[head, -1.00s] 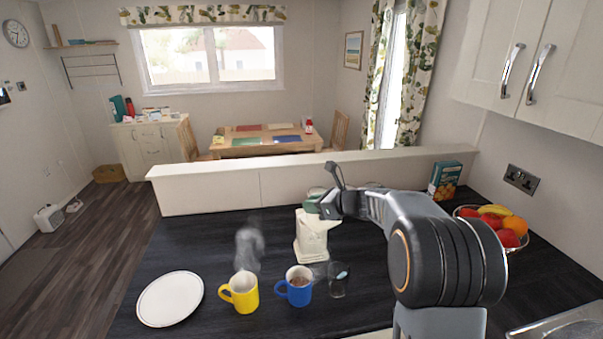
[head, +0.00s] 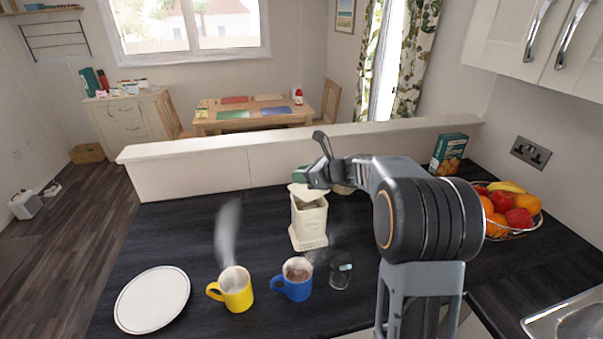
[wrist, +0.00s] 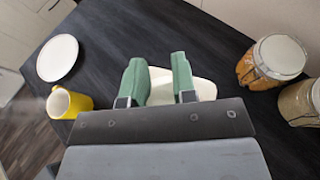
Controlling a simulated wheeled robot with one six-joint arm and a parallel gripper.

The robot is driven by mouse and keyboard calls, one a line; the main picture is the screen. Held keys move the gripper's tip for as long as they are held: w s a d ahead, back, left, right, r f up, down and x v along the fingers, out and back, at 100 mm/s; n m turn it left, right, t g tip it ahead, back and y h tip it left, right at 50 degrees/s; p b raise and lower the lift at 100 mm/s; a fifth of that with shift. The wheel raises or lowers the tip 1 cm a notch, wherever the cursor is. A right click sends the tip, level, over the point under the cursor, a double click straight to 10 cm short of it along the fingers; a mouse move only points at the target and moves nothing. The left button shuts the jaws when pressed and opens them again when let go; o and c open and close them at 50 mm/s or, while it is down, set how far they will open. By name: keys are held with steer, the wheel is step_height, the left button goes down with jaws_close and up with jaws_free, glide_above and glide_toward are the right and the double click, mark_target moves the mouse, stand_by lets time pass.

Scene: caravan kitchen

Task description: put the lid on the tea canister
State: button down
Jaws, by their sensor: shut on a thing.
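The tea canister (head: 309,222) is a cream, square container standing upright on the dark counter behind the mugs in the head view. My gripper (head: 301,178) has green fingertips and is just above the canister's top. It is shut on the cream lid (head: 304,193), which looks tilted over the canister's opening; I cannot tell whether the two touch. In the wrist view, the green fingers of my gripper (wrist: 158,75) have the pale lid (wrist: 205,90) between and beyond them. The lid hides the canister there.
A yellow mug (head: 236,290), a blue mug (head: 295,279) and a glass (head: 341,272) stand in front of the canister. A white plate (head: 152,299) lies at left. Jars (wrist: 272,60) stand close to my gripper at right. A low ledge (head: 220,165) runs behind.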

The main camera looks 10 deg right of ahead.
steer(key=shift+f+b, duration=0.75)
steer(key=shift+f, duration=0.55)
steer(key=shift+f+b, duration=0.35)
steer(key=shift+f, duration=0.2)
stand_by(0.7)
steer(key=c, duration=1.2)
jaws_free()
steer(key=shift+s, duration=0.1)
steer(key=p+v, duration=0.3)
steer(key=v, duration=0.8)
